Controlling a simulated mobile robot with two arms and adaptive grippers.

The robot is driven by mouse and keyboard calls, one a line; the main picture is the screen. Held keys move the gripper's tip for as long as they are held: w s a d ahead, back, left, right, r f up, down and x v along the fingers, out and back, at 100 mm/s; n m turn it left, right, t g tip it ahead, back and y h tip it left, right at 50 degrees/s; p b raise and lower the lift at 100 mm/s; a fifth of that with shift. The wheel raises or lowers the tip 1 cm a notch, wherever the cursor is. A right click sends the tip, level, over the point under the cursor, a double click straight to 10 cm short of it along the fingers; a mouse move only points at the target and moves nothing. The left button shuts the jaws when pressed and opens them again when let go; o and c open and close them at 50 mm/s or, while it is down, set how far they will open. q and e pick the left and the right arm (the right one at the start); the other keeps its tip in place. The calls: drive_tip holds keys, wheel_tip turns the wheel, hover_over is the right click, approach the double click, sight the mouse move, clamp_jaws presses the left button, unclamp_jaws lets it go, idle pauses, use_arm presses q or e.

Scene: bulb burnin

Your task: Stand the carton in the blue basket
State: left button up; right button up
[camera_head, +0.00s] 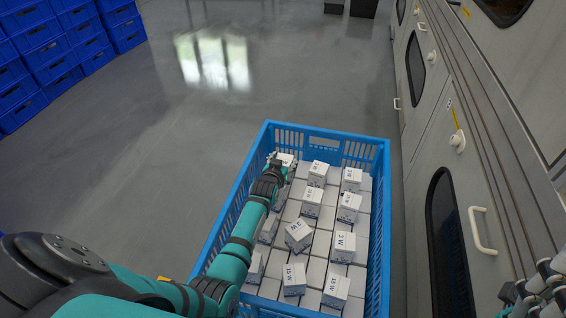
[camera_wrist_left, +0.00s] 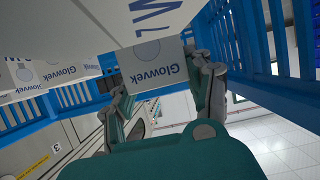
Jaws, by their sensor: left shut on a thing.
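The blue basket (camera_head: 262,140) stands on the floor with a layer of white cartons inside and several more cartons on top of it. My left gripper (camera_head: 277,170) is inside the basket near its far left corner. It is shut on a white carton (camera_head: 286,157), mostly hidden by the gripper in the head view. In the left wrist view the held carton (camera_wrist_left: 155,66) shows "Glowvek" lettering between my left gripper's fingers (camera_wrist_left: 165,88). I cannot tell whether its underside touches the cartons below. Part of my right gripper (camera_head: 540,288) shows at the lower right edge; its fingers are unclear.
Loose cartons, such as a tilted one (camera_head: 298,236), stand on the layer near my left arm. A grey cabinet wall (camera_head: 430,140) with handles runs close along the basket's right side. Stacked blue crates (camera_head: 50,50) stand at far left. The floor (camera_head: 150,140) between is clear.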

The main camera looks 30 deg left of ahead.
use_arm(q)
drive_tip(key=shift+f, duration=0.45)
drive_tip(key=o, duration=1.2)
drive_tip(key=shift+c, duration=0.2)
